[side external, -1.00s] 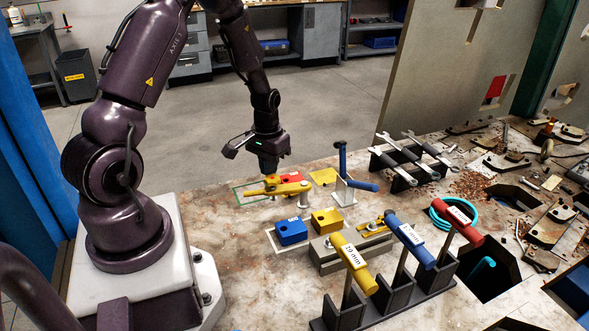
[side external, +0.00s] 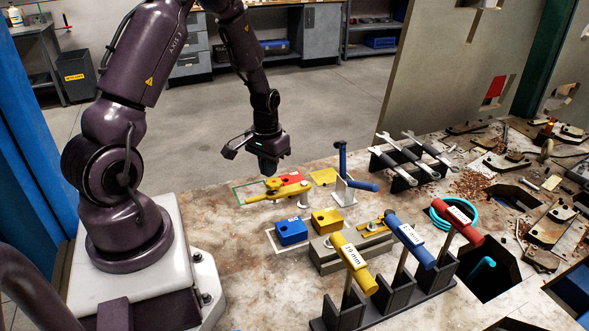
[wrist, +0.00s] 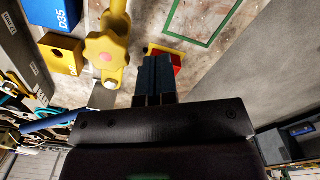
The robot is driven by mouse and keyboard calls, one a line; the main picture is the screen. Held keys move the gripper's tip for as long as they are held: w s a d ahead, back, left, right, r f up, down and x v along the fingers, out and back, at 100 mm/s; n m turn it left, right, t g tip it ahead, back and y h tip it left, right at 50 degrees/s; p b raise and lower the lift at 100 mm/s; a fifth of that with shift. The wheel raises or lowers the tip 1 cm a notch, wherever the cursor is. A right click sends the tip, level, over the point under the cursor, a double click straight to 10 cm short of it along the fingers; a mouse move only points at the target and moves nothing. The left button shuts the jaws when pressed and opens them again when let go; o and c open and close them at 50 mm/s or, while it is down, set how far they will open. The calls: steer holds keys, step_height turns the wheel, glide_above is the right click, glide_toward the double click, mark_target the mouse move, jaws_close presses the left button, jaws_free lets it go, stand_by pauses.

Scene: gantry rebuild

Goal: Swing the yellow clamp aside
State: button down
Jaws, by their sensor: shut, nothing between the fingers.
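The yellow clamp (side external: 290,190) lies as a long bar with a star-shaped knob, near a red block (side external: 291,178). In the wrist view the clamp's knob (wrist: 107,46) is at upper left, with a pink centre.
A blue block (side external: 291,231) and a yellow block (side external: 326,220) stand nearer the camera. A blue-handled upright clamp (side external: 342,165) is at right. A green outline (side external: 240,189) marks the bench beside the clamp. A rack (side external: 385,300) of labelled handles stands in front.

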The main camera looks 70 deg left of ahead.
step_height(320, 180, up, 9)
stand_by(0.9)
steer(key=s+d+r+m+t, duration=0.2)
steer(key=s+d+r+m, duration=0.1)
steer(key=d+r, duration=0.6)
steer(key=s+d+r+m+t, duration=0.3)
steer(key=s+d+r, duration=0.3)
steer(key=d+r, duration=0.3)
steer(key=d, duration=0.2)
steer(key=shift+s+d+t, duration=0.15)
steer(key=shift+d+t, duration=0.15)
steer(key=shift+d, duration=0.1)
